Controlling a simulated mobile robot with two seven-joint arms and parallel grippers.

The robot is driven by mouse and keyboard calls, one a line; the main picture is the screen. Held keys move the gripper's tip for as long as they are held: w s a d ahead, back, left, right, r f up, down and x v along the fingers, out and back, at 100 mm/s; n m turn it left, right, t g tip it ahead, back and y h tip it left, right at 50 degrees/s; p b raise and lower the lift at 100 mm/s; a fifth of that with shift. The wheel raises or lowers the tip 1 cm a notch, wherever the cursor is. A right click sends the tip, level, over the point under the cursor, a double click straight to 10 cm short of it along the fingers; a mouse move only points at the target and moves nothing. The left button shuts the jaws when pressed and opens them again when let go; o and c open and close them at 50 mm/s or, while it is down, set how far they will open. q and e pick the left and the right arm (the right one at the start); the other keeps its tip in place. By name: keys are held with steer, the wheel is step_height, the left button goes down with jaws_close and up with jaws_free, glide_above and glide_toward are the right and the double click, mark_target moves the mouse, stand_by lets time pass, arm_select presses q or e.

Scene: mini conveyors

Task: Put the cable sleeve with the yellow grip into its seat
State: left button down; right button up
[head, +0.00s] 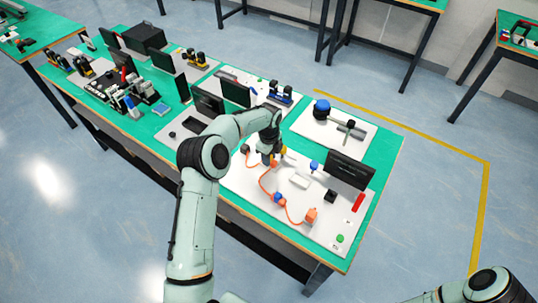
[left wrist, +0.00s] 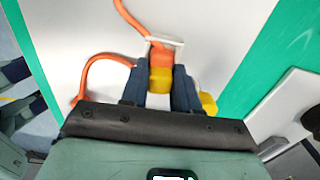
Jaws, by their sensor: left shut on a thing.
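My left gripper (head: 271,158) is low over the white board on the near table, with its dark fingers pointing down. In the left wrist view its fingers (left wrist: 160,88) are shut on the yellow grip of the orange cable sleeve (left wrist: 160,78). An orange cable runs from the sleeve toward the top of that view. A thin white bracket (left wrist: 172,42) lies at the sleeve's orange end; I cannot tell whether it touches. I cannot make out for sure which part is the seat. My right gripper is out of view.
The white board (head: 325,232) also bears an orange connector (head: 311,215), a white block (head: 300,181), a blue knob (head: 314,165), a black block (head: 330,196), a red part (head: 358,203) and a green button (head: 340,238). A black monitor (head: 349,171) stands at the board's right edge.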

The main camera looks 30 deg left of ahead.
arm_select(q)
steer(key=shift+f, duration=0.2)
steer(key=c, duration=0.8)
jaws_free()
steer(key=shift+o, duration=0.2)
step_height(320, 180, up, 13)
steer(key=p, duration=0.1)
steer(key=shift+r, duration=0.2)
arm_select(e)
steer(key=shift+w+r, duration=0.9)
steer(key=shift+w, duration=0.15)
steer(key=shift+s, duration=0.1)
